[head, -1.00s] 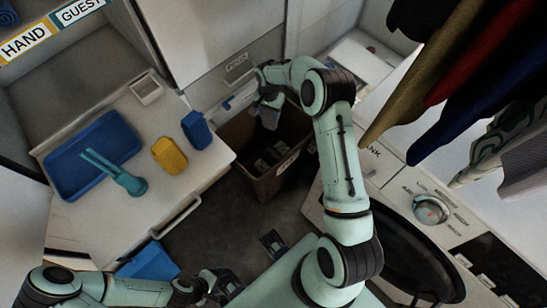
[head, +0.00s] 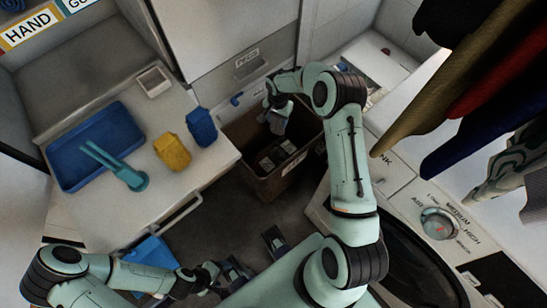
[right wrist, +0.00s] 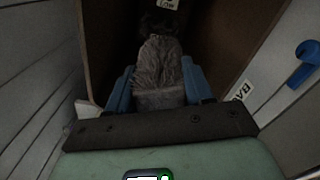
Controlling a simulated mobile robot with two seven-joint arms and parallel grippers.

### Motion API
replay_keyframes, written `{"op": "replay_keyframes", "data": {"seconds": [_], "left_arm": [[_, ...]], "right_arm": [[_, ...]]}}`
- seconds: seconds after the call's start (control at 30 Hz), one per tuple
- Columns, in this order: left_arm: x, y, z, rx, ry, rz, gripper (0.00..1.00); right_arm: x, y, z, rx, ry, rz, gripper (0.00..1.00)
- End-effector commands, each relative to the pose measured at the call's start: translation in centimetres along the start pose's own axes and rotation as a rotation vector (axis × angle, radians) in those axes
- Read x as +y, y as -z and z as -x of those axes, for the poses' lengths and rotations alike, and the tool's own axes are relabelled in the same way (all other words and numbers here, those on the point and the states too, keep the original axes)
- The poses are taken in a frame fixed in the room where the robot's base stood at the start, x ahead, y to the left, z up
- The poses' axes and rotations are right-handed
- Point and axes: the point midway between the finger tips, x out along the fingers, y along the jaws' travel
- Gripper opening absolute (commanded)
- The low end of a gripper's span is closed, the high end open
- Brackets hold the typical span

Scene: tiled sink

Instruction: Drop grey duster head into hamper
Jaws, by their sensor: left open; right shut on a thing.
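The grey duster head (right wrist: 160,70) is a fluffy grey piece between the blue fingers of my right gripper (right wrist: 161,85) in the right wrist view. My right gripper (head: 279,112) is shut on it, above the hamper's opening. In the head view the duster head (head: 277,124) shows only as a small grey patch below the gripper. The hamper (head: 311,153) is an open brown box with a white label on its outside; its brown wall also shows in the right wrist view (right wrist: 228,38). My left gripper (head: 255,257) is open and empty at the bottom, away from the hamper.
A counter (head: 110,215) at left holds a blue tray (head: 70,165), a teal tool (head: 125,175), a yellow item (head: 172,152) and a blue item (head: 201,127). Dark items with labels lie inside the hamper. A washer (head: 440,225) and hanging clothes (head: 475,90) occupy the right.

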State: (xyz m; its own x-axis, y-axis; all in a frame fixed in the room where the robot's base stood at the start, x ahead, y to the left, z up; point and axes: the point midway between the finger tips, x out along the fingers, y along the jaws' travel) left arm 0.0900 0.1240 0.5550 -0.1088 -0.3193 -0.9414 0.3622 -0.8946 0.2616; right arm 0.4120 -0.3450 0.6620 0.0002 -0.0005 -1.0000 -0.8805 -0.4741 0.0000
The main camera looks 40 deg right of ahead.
Motion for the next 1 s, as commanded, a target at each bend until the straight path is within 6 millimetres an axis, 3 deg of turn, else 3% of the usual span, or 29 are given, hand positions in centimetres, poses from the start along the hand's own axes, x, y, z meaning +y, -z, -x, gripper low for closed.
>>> {"op": "replay_keyframes", "data": {"seconds": [0.23,0.27,0.33,0.37,0.73,0.87,1.0], "left_arm": [[0.0,0.0,0.0,0.0,0.0,0.0,0.68],[0.0,0.0,0.0,0.0,0.0,0.0,0.68],[0.0,0.0,0.0,0.0,0.0,0.0,0.68],[0.0,0.0,0.0,0.0,0.0,0.0,0.68],[0.0,0.0,0.0,0.0,0.0,0.0,0.68],[0.0,0.0,0.0,0.001,0.0,0.0,0.68],[0.1,0.0,0.1,0.001,0.0,0.0,0.68]], "right_arm": [[0.0,0.1,-0.1,0.001,0.001,-0.001,0.16],[0.0,0.1,-0.1,0.001,0.001,-0.001,0.54],[0.0,0.1,-0.1,0.001,0.001,-0.001,0.77],[0.0,0.1,-0.1,0.001,0.001,-0.001,0.81],[-0.1,0.1,0.5,0.002,0.002,-0.001,0.81],[-0.1,0.1,2.5,0.004,0.003,-0.001,0.81],[-0.1,0.1,5.7,0.005,0.005,-0.001,0.81]]}}
